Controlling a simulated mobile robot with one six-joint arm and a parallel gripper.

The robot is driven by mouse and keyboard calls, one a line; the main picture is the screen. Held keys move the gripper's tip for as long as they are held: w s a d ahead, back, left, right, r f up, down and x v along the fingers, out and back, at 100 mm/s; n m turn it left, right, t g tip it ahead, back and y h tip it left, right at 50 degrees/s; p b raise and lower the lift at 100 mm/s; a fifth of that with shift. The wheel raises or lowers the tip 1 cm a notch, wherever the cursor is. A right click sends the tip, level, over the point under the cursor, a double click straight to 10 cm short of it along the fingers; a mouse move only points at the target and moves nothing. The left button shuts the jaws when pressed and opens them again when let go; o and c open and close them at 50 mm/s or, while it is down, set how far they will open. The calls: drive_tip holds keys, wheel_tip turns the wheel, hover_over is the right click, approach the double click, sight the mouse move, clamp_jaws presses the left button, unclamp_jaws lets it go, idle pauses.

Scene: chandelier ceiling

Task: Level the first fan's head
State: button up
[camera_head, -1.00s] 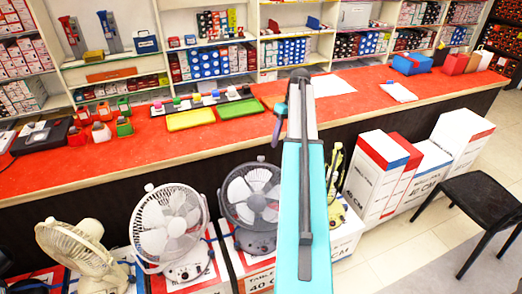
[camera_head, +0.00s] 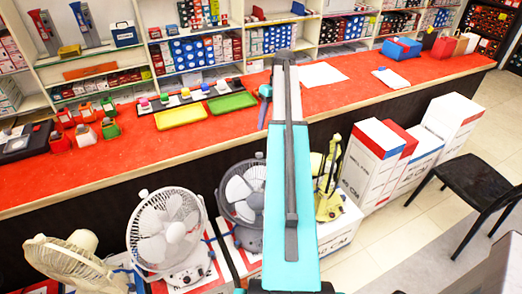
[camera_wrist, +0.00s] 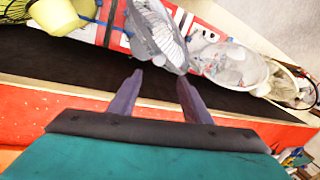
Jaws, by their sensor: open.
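Several fans stand in a row before the counter. In the head view, a beige fan (camera_head: 62,266) at far left has its head tipped back, facing upward. A white fan (camera_head: 165,232) and a grey fan (camera_head: 247,193) face outward, their heads nearer upright. A yellow-green fan (camera_head: 329,185) stands right of my arm, partly hidden. I cannot tell which is the first fan. In the wrist view, my gripper (camera_wrist: 158,80) is open and empty, its fingers pointing toward the grey fan (camera_wrist: 158,32), apart from it as far as I can see. The white fan (camera_wrist: 230,66) is to its right.
The red-topped counter (camera_head: 180,145) runs behind the fans, carrying yellow and green trays and small boxes. White, red and blue cartons (camera_head: 373,165) stand right of the fans. A black chair (camera_head: 480,205) is at far right. Open tiled floor lies between cartons and chair.

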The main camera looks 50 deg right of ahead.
sight(260, 153)
drive_tip(key=shift+f, duration=0.15)
drive_tip(key=shift+p+x, duration=2)
drive_tip(key=shift+x, duration=4.8)
drive_tip(key=shift+s, duration=0.1)
clamp_jaws()
